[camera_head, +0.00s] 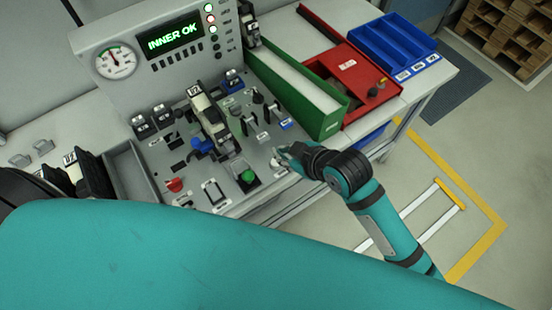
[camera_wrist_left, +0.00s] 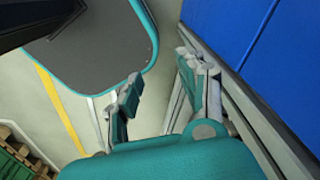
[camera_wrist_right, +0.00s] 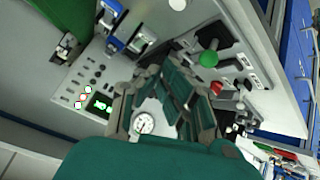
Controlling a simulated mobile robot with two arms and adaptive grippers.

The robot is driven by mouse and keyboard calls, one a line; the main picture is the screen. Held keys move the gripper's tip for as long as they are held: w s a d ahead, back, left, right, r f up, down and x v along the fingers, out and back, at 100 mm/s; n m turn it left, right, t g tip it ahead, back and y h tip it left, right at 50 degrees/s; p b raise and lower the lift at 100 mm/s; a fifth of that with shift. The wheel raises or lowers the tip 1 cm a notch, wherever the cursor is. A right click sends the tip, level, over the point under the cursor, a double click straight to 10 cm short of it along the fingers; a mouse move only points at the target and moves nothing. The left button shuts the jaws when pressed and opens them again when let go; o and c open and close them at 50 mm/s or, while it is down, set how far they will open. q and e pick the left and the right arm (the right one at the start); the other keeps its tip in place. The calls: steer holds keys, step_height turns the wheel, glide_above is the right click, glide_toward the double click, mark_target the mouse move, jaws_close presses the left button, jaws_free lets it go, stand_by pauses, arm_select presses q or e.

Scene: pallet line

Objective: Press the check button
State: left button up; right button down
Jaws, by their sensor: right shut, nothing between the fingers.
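The grey control panel (camera_head: 190,150) fills the upper middle of the head view. A round green button (camera_head: 247,176) stands up near its front edge, and it also shows in the right wrist view (camera_wrist_right: 208,59). I cannot read which control is labelled check. My right gripper (camera_head: 284,154) is shut and empty, over the panel's front right part, to the right of the green button and apart from it. Its fingers show in the right wrist view (camera_wrist_right: 176,78). My left gripper (camera_wrist_left: 158,82) is open and empty beside a blue surface; it is hidden in the head view.
A red knob (camera_head: 175,185) sits left of the green button. A lit display (camera_head: 174,40) reads INNER OK beside a round gauge (camera_head: 116,62). A green box (camera_head: 325,118), a red tray (camera_head: 372,95) and blue bins (camera_head: 392,45) stand to the right.

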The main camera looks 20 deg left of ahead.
steer(key=w+a+f+n, duration=0.2)
steer(key=w+a+n, duration=0.2)
steer(key=n, duration=0.2)
steer(key=shift+f+g, duration=0.2)
steer(key=shift+g, duration=0.2)
steer(key=b, duration=0.7)
glide_above(274, 164)
step_height(274, 164, down, 7)
steer(key=shift+f, duration=0.85)
steer(key=shift+f, duration=0.1)
steer(key=shift+f+b, duration=0.3)
steer(key=shift+f, duration=0.05)
